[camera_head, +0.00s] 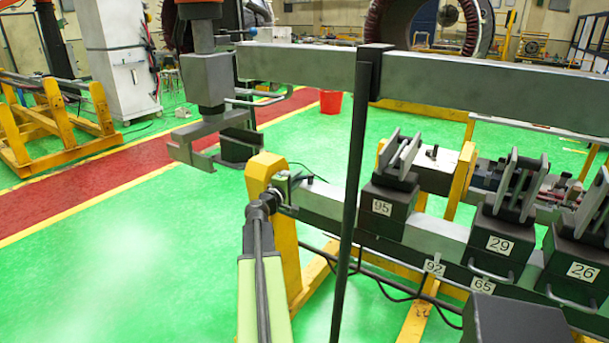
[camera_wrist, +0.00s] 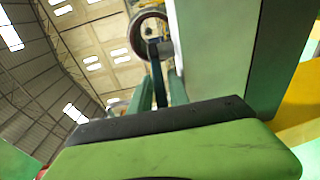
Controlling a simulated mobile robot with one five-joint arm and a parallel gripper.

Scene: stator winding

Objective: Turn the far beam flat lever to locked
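A grey beam (camera_head: 330,208) on yellow supports runs from the centre to the right of the head view. A small dark lever-like part (camera_head: 308,177) sits on top near its left end; I cannot tell whether it is the flat lever or how it is set. Another beam section (camera_head: 437,178) with a small dark knob lies behind the numbered blocks. My gripper (camera_head: 276,195) is at the left end of the front beam, by the yellow support; its fingers are not clear. In the wrist view, a green body with a dark edge (camera_wrist: 165,118) fills the bottom, close to a grey-green surface (camera_wrist: 215,50).
Dark clamp blocks marked 95 (camera_head: 387,207), 29 (camera_head: 497,243) and 26 (camera_head: 580,268) stand on the beam. A higher grey beam (camera_head: 480,85) crosses above, with a thin black post (camera_head: 352,190) in front. A grey hanging fixture (camera_head: 207,80) is at upper left.

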